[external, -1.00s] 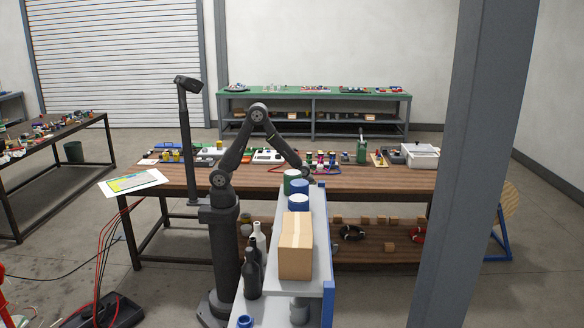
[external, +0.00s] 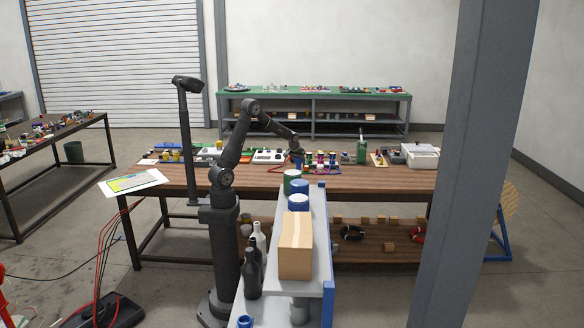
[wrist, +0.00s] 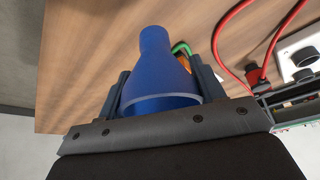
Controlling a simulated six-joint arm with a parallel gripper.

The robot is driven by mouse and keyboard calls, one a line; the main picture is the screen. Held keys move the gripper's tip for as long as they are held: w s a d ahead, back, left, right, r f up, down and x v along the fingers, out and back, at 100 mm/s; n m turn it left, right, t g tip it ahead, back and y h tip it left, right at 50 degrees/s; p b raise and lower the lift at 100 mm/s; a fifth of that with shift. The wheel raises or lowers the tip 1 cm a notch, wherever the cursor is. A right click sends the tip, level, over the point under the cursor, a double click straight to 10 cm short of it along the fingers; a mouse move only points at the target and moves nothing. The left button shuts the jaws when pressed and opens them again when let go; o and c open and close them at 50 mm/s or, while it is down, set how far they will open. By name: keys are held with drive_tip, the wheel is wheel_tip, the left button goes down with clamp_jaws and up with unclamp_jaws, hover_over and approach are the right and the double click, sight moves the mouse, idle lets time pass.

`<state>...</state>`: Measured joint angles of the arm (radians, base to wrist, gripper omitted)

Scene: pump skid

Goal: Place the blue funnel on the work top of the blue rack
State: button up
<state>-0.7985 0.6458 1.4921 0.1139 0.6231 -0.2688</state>
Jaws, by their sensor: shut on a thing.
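The blue funnel (wrist: 158,70) fills the middle of the wrist view, its narrow spout pointing away from the camera and its wide rim near the palm. My gripper (wrist: 160,82) is shut on it, with one dark finger on each side. In the external view my gripper (external: 296,153) is above the far part of the wooden bench; the funnel is too small and dark there to make out clearly. The blue rack (external: 327,285) stands in the foreground, with a grey top board (external: 317,225) and blue uprights.
On the rack stand a cardboard box (external: 296,247), blue-and-white tins (external: 299,201), a green tin (external: 291,183) and dark bottles (external: 253,275). The wooden bench (external: 390,180) holds many small items behind it. A grey column (external: 470,160) rises at right. Red cables (wrist: 232,35) lie near the funnel.

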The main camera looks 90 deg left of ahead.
drive_tip(key=s+a+r+n+g+y, duration=0.1)
drive_tip(key=s+a+r+n+g, duration=0.2)
drive_tip(key=s+a, duration=1.15)
drive_tip(key=shift+n+t, duration=0.7)
drive_tip(key=shift+s+a+f, duration=1.3)
drive_tip(key=shift+s+f, duration=0.05)
drive_tip(key=shift+f, duration=0.4)
drive_tip(key=shift+s+a+f, duration=1.25)
drive_tip(key=shift+s+f, duration=0.15)
drive_tip(key=shift+f, duration=0.35)
drive_tip(key=shift+s+a+f, duration=1.3)
drive_tip(key=shift+s+f, duration=0.05)
drive_tip(key=shift+f, duration=0.4)
drive_tip(key=shift+f, duration=0.1)
drive_tip(key=o, duration=1)
drive_tip(key=shift+o, duration=0.4)
drive_tip(key=v, duration=1.2)
